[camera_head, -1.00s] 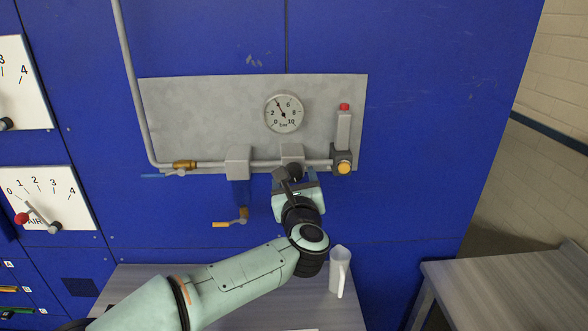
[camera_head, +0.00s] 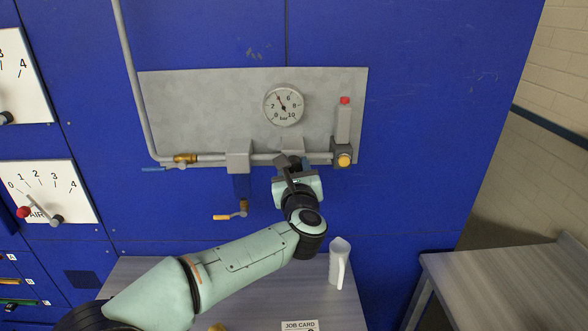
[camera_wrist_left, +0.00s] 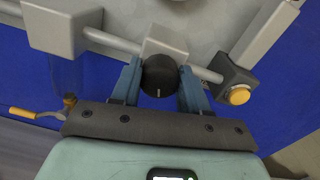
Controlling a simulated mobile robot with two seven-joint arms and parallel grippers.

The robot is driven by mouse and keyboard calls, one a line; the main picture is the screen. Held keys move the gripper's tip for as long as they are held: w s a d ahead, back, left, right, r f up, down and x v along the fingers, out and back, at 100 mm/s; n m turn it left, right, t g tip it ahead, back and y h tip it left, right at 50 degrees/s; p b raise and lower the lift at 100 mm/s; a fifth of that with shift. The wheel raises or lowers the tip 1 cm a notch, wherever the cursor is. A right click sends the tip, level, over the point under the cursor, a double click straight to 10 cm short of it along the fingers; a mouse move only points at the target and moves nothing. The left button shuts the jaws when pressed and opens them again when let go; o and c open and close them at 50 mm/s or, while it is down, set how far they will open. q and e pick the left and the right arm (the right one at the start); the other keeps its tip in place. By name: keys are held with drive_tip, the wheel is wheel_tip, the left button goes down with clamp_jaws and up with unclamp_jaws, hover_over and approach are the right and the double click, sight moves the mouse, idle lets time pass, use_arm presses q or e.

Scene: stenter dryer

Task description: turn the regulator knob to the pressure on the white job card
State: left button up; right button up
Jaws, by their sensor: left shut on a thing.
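The regulator knob (camera_wrist_left: 159,78) is black with a pale line at its lower edge, below the grey regulator block (camera_wrist_left: 165,44). My left gripper (camera_wrist_left: 158,88) has one blue finger on each side of it and is shut on it. In the head view my left gripper (camera_head: 294,172) mostly hides the knob. The round pressure gauge (camera_head: 284,105) above is marked 0 to 10 bar; its needle points up and slightly left, near 4. The white job card (camera_head: 300,326) shows its heading at the bottom edge; its pressure value is cut off. My right gripper is not in view.
A yellow button (camera_head: 344,160) and a red-capped grey column (camera_head: 344,120) stand right of the regulator. A brass valve with a blue lever (camera_head: 180,160) is on the pipe at left. A white jug (camera_head: 339,262) stands on the table (camera_head: 240,291) below.

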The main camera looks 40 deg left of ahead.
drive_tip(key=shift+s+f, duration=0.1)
use_arm(q)
drive_tip(key=m+b, duration=0.1)
drive_tip(key=m, duration=0.2)
drive_tip(key=shift+f, duration=0.1)
drive_tip(key=m, duration=0.3)
drive_tip(key=shift+m, duration=0.4)
drive_tip(key=m, duration=0.4)
drive_tip(key=shift+m, duration=0.3)
drive_tip(key=m, duration=0.4)
drive_tip(key=shift+p, duration=0.35)
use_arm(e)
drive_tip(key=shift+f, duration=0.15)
use_arm(q)
drive_tip(key=shift+f+m, duration=0.1)
drive_tip(key=shift+m, duration=0.3)
drive_tip(key=o, duration=1)
drive_tip(key=shift+o, duration=0.2)
drive_tip(key=shift+t, duration=0.3)
